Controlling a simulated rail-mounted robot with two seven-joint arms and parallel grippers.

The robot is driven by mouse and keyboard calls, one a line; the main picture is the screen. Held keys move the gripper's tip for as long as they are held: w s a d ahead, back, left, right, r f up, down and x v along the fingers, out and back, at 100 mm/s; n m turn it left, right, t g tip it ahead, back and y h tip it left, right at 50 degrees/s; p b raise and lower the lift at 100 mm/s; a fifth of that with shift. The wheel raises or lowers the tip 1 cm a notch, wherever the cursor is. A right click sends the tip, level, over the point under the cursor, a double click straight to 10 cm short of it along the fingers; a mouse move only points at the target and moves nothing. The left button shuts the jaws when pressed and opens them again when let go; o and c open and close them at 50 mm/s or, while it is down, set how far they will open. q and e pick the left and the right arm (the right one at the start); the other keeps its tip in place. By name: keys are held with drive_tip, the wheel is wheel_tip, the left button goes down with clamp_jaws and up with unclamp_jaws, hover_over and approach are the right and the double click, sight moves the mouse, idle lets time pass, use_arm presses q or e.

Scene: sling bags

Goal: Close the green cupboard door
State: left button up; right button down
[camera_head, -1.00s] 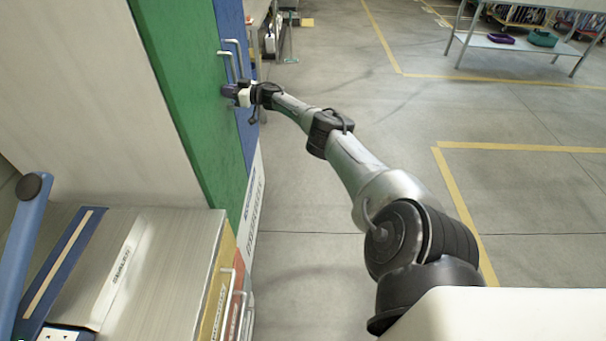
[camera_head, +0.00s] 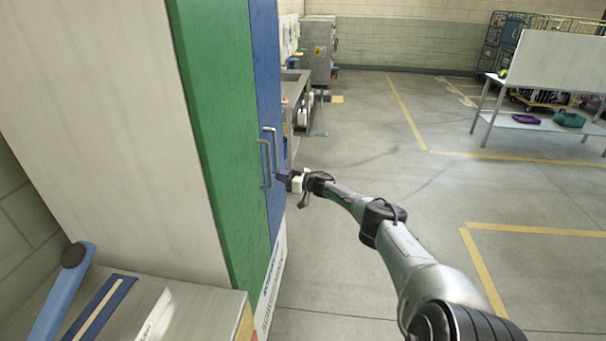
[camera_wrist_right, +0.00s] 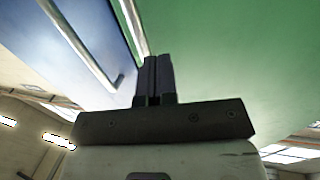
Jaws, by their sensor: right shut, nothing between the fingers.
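The tall cupboard has a green door (camera_head: 215,130) beside a blue door (camera_head: 267,100). In the head view the green door looks level with the blue one, in the closed position. Two upright grey handles (camera_head: 268,160) stand side by side near where the doors meet. My right gripper (camera_head: 283,176) is just right of the handles, near their lower end, and appears apart from the doors. In the right wrist view its fingers (camera_wrist_right: 158,75) are shut and empty, with the green door (camera_wrist_right: 235,60) on the right and the blue door (camera_wrist_right: 85,30) on the left. My left gripper is out of view.
A low metal-topped cabinet (camera_head: 195,300) with a blue-handled object (camera_head: 62,292) on it stands in front at the left. A steel bench (camera_head: 295,85) is beyond the cupboard. The floor right of the cupboard is open.

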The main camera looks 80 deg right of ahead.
drive_tip(key=s+p, duration=0.2)
drive_tip(key=s, duration=0.4)
drive_tip(key=shift+s+d, duration=0.35)
drive_tip(key=shift+d, duration=0.05)
